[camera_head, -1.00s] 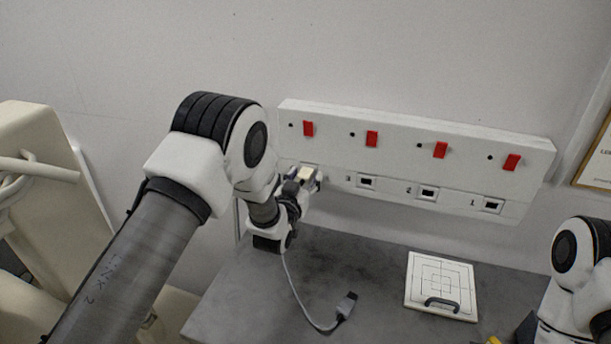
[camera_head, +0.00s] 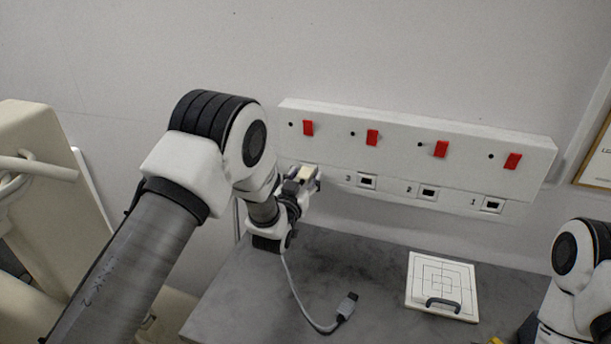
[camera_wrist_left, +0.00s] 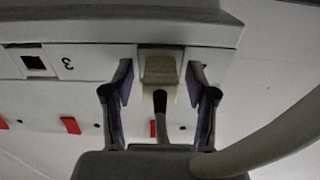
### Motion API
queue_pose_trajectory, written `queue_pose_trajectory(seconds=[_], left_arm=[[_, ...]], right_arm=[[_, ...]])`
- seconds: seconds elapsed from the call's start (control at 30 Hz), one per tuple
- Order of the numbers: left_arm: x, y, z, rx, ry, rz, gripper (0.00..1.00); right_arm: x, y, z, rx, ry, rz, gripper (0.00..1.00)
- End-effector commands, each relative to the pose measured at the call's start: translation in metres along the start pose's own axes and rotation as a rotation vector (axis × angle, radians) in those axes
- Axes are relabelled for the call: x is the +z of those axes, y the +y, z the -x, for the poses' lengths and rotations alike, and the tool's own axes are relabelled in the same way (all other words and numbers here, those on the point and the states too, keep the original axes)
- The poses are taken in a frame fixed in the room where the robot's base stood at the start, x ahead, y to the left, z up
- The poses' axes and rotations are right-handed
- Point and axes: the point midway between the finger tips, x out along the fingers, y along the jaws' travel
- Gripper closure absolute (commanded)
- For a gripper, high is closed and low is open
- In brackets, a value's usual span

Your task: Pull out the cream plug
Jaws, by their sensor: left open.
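The cream plug (camera_head: 306,173) sits at the leftmost socket of the white wall panel (camera_head: 400,150). In the left wrist view the cream plug (camera_wrist_left: 160,68) is at the socket beside the one marked 3, with a dark cord coming from it. My left gripper (camera_head: 303,180) is at the plug. In the left wrist view, the left gripper (camera_wrist_left: 159,80) is open, one finger on each side of the plug, with visible gaps. My right arm shows at the right edge of the head view; its gripper is out of sight.
Sockets 3 (camera_head: 367,181), 2 (camera_head: 428,192) and 1 (camera_head: 492,205) are empty, with red switches above. A grey cable connector (camera_head: 347,304) lies on the dark table (camera_head: 375,265). A white square board with a handle (camera_head: 440,271) lies to its right.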

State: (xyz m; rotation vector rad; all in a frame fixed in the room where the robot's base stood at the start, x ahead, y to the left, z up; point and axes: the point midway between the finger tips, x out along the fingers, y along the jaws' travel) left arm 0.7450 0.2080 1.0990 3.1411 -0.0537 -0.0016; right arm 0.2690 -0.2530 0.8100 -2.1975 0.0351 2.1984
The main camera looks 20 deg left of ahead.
Motion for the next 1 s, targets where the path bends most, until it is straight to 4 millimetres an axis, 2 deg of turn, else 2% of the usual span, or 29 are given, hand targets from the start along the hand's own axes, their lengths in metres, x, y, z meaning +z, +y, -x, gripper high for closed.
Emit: queue_pose_trajectory(seconds=[0.03,0.07,0.2,0.47,1.0], left_arm=[[0.0,0.0,0.0,0.0,0.0,0.0,0.43],[0.0,0.0,0.0,0.0,0.0,0.0,0.5],[0.0,0.0,0.0,0.0,0.0,0.0,0.99],[-0.001,0.0,0.002,0.0,0.001,0.0,1.0],[-0.001,0.0,0.023,0.0,0.0,0.0,1.0]], right_arm=[[0.0,0.0,0.0,0.0,0.0,0.0,0.6],[0.0,0.0,0.0,0.0,0.0,0.0,0.6],[0.0,0.0,0.0,0.0,0.0,0.0,0.6],[0.0,0.0,0.001,0.0,0.0,0.0,0.6],[0.0,0.0,0.003,0.0,0.0,0.0,0.6]])
